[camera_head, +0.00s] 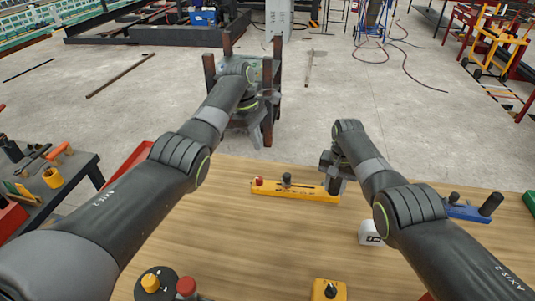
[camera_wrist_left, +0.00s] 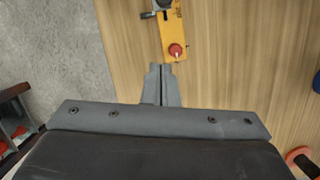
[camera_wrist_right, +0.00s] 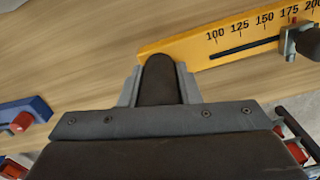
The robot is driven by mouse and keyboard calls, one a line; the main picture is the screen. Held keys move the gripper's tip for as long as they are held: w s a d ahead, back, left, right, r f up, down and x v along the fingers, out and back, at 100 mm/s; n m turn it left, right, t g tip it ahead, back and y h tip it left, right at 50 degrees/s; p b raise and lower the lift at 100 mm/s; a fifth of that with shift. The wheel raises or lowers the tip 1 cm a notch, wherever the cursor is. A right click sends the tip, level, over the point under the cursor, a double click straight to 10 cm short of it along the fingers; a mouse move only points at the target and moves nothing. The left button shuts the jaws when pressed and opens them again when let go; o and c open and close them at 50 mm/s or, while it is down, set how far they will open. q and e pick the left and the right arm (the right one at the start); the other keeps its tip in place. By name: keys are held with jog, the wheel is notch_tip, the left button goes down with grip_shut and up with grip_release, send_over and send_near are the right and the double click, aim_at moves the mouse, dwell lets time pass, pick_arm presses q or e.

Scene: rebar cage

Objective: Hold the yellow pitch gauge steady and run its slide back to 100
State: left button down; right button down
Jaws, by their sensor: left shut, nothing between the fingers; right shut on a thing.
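The yellow pitch gauge (camera_head: 303,193) lies on the wooden table, with a red knob (camera_head: 258,181) at its left end. Its slide (camera_head: 287,181) has a dark knob. My right gripper (camera_head: 334,181) is shut on the dark handle (camera_wrist_right: 159,80) at the gauge's 100 end. My left gripper (camera_head: 258,137) is shut and empty, just beyond the red-knob end. In the left wrist view its closed fingertips (camera_wrist_left: 160,68) are close to the red knob (camera_wrist_left: 176,50).
A white block (camera_head: 369,233) and a blue tool with a dark handle (camera_head: 465,211) are on the right of the table. A yellow block (camera_head: 328,291) and a dark disc (camera_head: 155,284) are at the front. Open wood lies before the gauge.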

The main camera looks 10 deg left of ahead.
aim_at(286, 178)
pick_arm(q)
jog(key=x, duration=0.9)
jog(key=shift+f, duration=0.1)
jog(key=d, duration=0.3)
jog(key=shift+s, duration=0.35)
jog(key=shift+s+d, duration=0.1)
jog(key=shift+d, duration=0.35)
jog(key=shift+d, duration=2.2)
